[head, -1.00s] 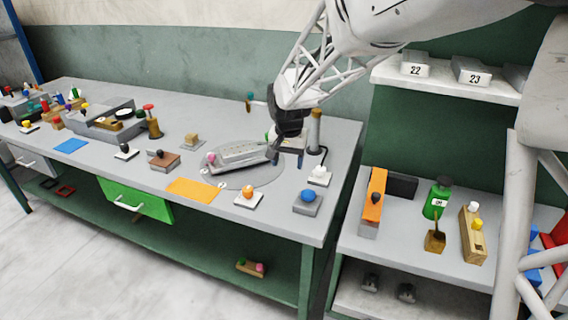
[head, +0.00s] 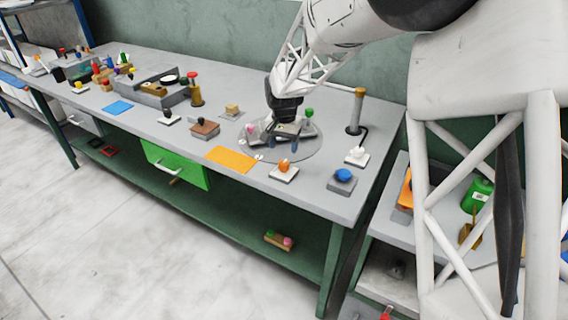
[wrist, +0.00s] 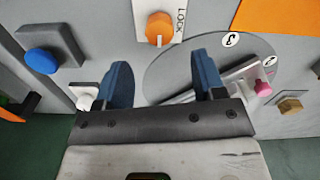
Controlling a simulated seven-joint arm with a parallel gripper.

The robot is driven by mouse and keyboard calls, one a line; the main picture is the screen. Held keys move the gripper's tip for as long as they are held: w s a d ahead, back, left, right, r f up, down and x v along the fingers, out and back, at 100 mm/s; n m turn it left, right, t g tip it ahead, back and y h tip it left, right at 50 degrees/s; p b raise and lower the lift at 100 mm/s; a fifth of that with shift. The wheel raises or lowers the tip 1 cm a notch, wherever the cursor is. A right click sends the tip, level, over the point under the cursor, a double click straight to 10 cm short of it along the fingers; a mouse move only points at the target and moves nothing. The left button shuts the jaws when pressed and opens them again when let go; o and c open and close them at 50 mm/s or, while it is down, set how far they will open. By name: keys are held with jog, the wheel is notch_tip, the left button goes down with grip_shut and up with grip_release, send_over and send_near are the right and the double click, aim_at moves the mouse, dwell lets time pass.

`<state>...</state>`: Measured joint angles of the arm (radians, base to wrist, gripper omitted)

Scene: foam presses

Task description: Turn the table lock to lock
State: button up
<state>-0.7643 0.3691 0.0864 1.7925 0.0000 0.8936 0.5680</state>
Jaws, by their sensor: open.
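The table lock is an orange knob (head: 285,165) on a white plate near the table's front edge. In the wrist view the orange knob (wrist: 160,27) is at the top centre, with the word LOCK on its plate (wrist: 180,18) to its right. A small pale mark shows on the knob's lower side. My gripper (head: 283,140) is over the round turntable (head: 308,153), behind the knob in the head view. Its two blue fingers (wrist: 162,72) are apart with nothing between them. The knob lies beyond the fingertips, not touched.
A blue button (head: 343,175) on a grey block stands right of the lock. An orange mat (head: 231,159) lies to its left. A fixture with pink (head: 252,130) and green (head: 309,112) knobs sits on the turntable. An upright post (head: 356,108) stands at the right.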

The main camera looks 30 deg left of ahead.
aim_at(284, 162)
jog(key=shift+f, duration=0.1)
jog(key=shift+f, duration=3.8)
jog(key=c, duration=0.9)
